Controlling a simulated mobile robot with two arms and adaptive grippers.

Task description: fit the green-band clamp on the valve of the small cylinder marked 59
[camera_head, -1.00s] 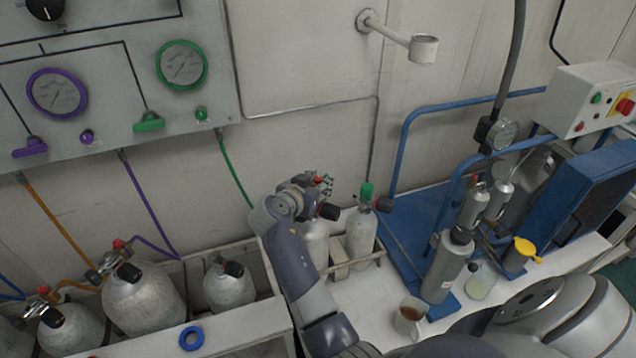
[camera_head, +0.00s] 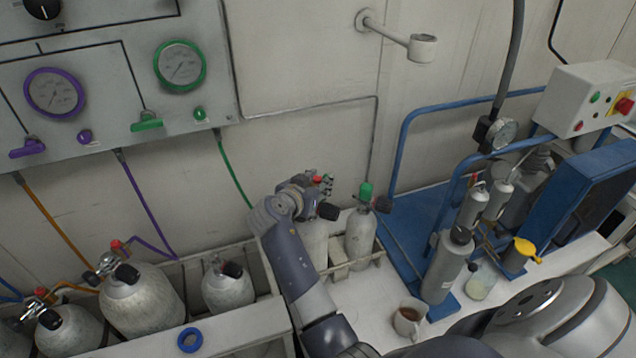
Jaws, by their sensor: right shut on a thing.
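My right gripper (camera_head: 312,190) is at the top of the left small cylinder (camera_head: 315,243) in the rack, by its black valve knob (camera_head: 328,212). It is shut on a metal fitting with a red knob (camera_head: 317,179), which looks like the clamp; no green band can be made out. The green hose (camera_head: 235,172) runs from the panel down behind my gripper. Beside it stands another small cylinder (camera_head: 360,238) with a green cap on its valve. I cannot read any cylinder number, nor tell whether the clamp touches the valve. My left gripper is not in view.
Larger cylinders (camera_head: 142,300) stand in a white bin at left, two with hoses attached. Another bare-valved cylinder (camera_head: 228,291) is in it. A blue ring (camera_head: 190,340) lies on its front edge. A mug (camera_head: 408,318) and a blue-framed compressor stand (camera_head: 412,222) are at right.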

